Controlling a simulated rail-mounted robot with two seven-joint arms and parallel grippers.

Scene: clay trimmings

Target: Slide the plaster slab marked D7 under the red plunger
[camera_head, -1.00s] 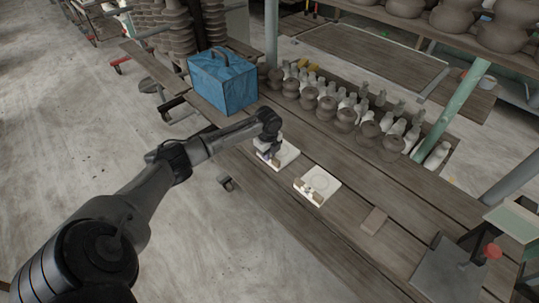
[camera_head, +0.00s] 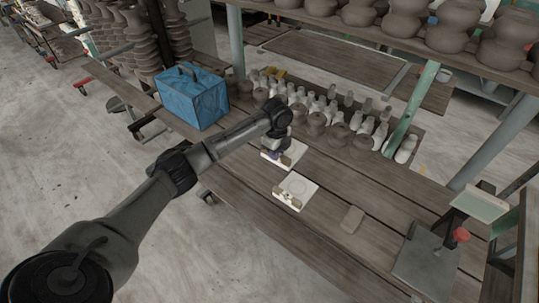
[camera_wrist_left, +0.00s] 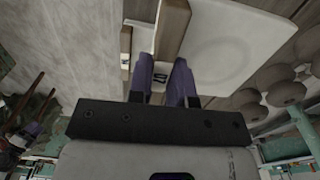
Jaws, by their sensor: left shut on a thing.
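One white plaster slab (camera_head: 296,148) lies on the plank table, just beyond a second white slab (camera_head: 300,185). My left gripper (camera_head: 277,156) is at its near left edge. In the left wrist view, my gripper's purple fingers (camera_wrist_left: 166,82) are shut at the edge of this slab (camera_wrist_left: 225,45), beside a wooden strip (camera_wrist_left: 172,28). A small dark mark like D7 shows between the fingers. The slab has a round shallow ring. The red plunger (camera_head: 461,235) is on a press (camera_head: 428,262) at the right, well apart from both slabs. My right gripper is not in view.
A brown block (camera_head: 352,219) lies between the second slab and the press. A blue case (camera_head: 195,97) stands at the left of the table. Several clay pots and pale bottles (camera_head: 330,112) line the back.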

